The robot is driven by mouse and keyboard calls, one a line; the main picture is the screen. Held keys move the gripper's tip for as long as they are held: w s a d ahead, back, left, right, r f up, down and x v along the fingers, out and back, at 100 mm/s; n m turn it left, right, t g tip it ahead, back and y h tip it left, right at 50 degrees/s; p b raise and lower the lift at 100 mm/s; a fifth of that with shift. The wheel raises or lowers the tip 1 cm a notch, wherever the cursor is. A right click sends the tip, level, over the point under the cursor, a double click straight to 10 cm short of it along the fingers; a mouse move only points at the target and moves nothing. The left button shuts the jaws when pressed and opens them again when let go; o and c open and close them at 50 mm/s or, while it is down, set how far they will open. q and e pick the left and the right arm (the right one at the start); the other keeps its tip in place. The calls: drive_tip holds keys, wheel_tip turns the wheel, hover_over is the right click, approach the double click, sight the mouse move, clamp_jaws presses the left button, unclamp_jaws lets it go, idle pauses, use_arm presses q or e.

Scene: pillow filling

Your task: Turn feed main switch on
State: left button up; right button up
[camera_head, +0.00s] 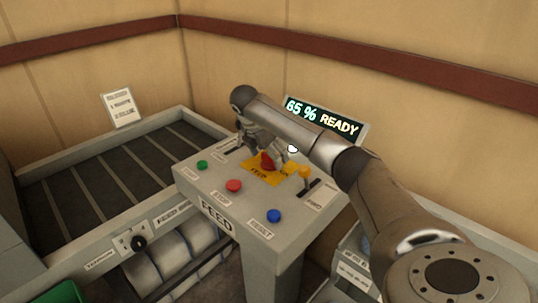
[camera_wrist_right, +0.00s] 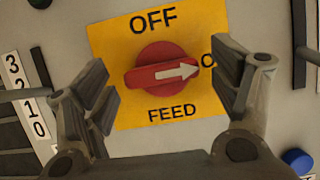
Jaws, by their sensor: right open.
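The feed main switch is a red rotary knob (camera_wrist_right: 160,68) on a yellow plate (camera_wrist_right: 105,45) marked OFF above and FEED below. Its white arrow points right, toward a label starting with O that my finger partly covers. The knob also shows in the head view (camera_head: 267,161), on the grey FEED console (camera_head: 195,187). My right gripper (camera_wrist_right: 164,84) is open, with one finger on each side of the knob; gaps show between fingers and knob in the wrist view. In the head view it reaches down over the plate. My left gripper is not in view.
The console carries a green button (camera_head: 202,164), a red button (camera_head: 234,186), a blue button (camera_head: 274,216) and a yellow-handled lever (camera_head: 305,172) close to the switch. A display (camera_head: 322,120) behind reads 65% READY. A slatted conveyor (camera_head: 100,180) lies left.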

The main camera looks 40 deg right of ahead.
drive_tip(key=v, duration=1.2)
idle(0.6)
